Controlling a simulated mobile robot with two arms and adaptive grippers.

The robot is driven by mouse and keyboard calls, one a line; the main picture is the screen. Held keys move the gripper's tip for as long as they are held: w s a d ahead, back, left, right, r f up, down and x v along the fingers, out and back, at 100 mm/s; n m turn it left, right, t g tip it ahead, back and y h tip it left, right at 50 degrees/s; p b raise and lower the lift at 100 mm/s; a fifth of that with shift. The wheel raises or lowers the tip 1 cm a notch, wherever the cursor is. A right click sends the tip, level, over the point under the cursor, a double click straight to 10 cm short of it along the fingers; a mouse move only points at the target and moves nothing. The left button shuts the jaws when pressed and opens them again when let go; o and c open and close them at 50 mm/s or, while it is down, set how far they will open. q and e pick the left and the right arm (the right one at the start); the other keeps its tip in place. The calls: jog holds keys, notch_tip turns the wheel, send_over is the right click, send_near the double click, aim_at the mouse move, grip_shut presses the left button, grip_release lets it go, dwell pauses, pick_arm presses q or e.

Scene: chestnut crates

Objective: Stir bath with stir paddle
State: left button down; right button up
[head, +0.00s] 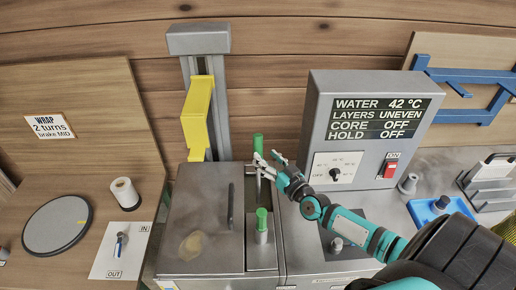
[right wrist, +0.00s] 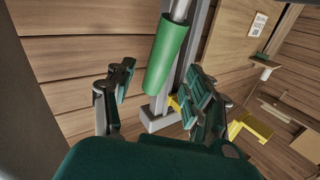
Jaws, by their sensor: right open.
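My right gripper (head: 268,165) is open beside an upright green handle (head: 258,146) at the back of the steel bath (head: 185,262). In the right wrist view this green handle (right wrist: 166,58) stands between the spread fingers (right wrist: 160,92), with no clear contact; a metal shaft runs from it. A second green handle (head: 262,219) stands nearer the front on a short metal stem. The frames do not show for certain which handle belongs to the stir paddle. A grey lid covers the bath's left part, and the water is hidden. My left gripper is not in view.
A grey control box (head: 365,135) reads WATER 42 °C, LAYERS UNEVEN, CORE OFF, HOLD OFF. A grey post with a yellow part (head: 197,112) stands behind the bath. A round dark pad (head: 58,224) and a white roll (head: 125,192) are left. A blue tray (head: 440,207) is right.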

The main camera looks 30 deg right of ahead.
aim_at(261, 153)
jog(key=w, duration=0.4)
jog(key=shift+w, duration=0.65)
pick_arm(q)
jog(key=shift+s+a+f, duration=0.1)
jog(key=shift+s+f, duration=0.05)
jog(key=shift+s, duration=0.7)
pick_arm(e)
jog(key=shift+c, duration=0.4)
jog(key=c, duration=0.7)
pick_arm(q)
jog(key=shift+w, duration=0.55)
pick_arm(e)
grip_shut()
